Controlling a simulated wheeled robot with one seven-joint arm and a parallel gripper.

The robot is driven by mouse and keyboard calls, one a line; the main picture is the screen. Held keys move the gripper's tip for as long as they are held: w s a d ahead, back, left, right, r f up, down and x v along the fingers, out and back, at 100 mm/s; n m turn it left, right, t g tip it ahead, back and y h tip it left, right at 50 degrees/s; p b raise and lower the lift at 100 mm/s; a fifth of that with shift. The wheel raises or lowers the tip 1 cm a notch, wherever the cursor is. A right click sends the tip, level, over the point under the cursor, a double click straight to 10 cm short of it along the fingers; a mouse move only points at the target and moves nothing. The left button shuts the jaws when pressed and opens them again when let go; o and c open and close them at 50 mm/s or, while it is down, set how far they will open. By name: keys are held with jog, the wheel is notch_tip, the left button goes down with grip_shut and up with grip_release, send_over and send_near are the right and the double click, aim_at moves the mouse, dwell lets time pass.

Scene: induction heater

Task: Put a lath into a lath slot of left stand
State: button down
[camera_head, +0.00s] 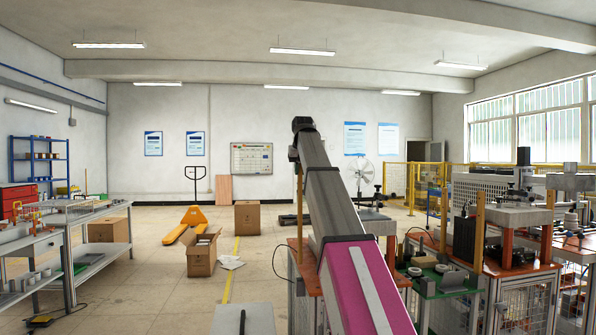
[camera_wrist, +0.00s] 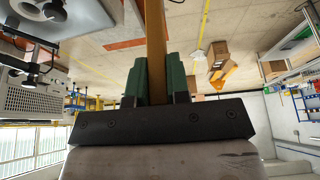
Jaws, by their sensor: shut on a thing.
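My gripper (camera_wrist: 157,75) is shut on a lath (camera_wrist: 155,35), a narrow brown wooden strip. In the wrist view the lath runs between the green fingers and out past the top edge, so its far end is not seen. In the head view a thin upright wooden strip (camera_head: 299,215), which looks like the same lath, shows left of my arm above an orange-topped stand (camera_head: 306,275). My gripper is mostly hidden by the arm there. Other upright laths (camera_head: 443,215) (camera_head: 479,235) stand at the benches on the right. I cannot make out the left stand's slots.
Orange-topped benches with machines (camera_head: 510,215) crowd the right. A shelf table (camera_head: 100,240) stands at the left. Cardboard boxes (camera_head: 202,255) and an orange pallet jack (camera_head: 190,222) are on the floor, with open floor around them. An orange edge (camera_wrist: 125,43) lies beside the lath in the wrist view.

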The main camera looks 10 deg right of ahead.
jog(key=shift+w+f, duration=0.1)
jog(key=shift+w, duration=0.05)
send_over(300, 201)
jog(key=w, duration=0.2)
jog(key=shift+s+d+f, duration=0.1)
jog(key=shift+s+f, duration=0.05)
jog(key=shift+f, duration=3.1)
jog(key=shift+s+f, duration=0.1)
jog(key=shift+f, duration=2.9)
jog(key=c, duration=1)
grip_release()
jog(key=v, duration=1)
jog(key=shift+s+r, duration=0.2)
jog(key=shift+r, duration=0.15)
